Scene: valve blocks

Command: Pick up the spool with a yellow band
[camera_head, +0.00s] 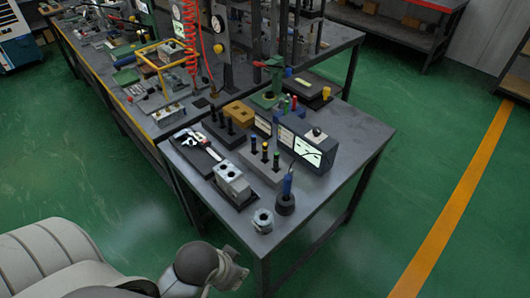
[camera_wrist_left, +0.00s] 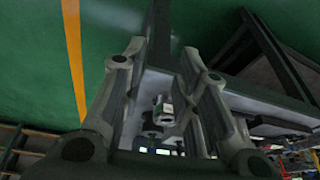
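Several dark upright spools stand in a grey block (camera_head: 262,166) on the near workbench in the head view. The spool with a yellow band (camera_head: 265,149) appears to be the middle one of this row; the bands are very small. My left gripper (camera_head: 236,270) is low in front of the bench's near edge, well apart from the spools. In the left wrist view, its two fingers (camera_wrist_left: 163,50) are spread with an empty gap. A pale metal fitting (camera_wrist_left: 163,109) shows beyond the gap. I cannot make out the yellow-banded spool there. My right gripper is not in view.
A metal fitting (camera_head: 263,220) and a blue-handled tool in a round dark holder (camera_head: 286,204) stand near the front edge. A grey metal block (camera_head: 232,182) is left of the spools, and a gauge box (camera_head: 308,146) is right. The bench's right front is clear.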

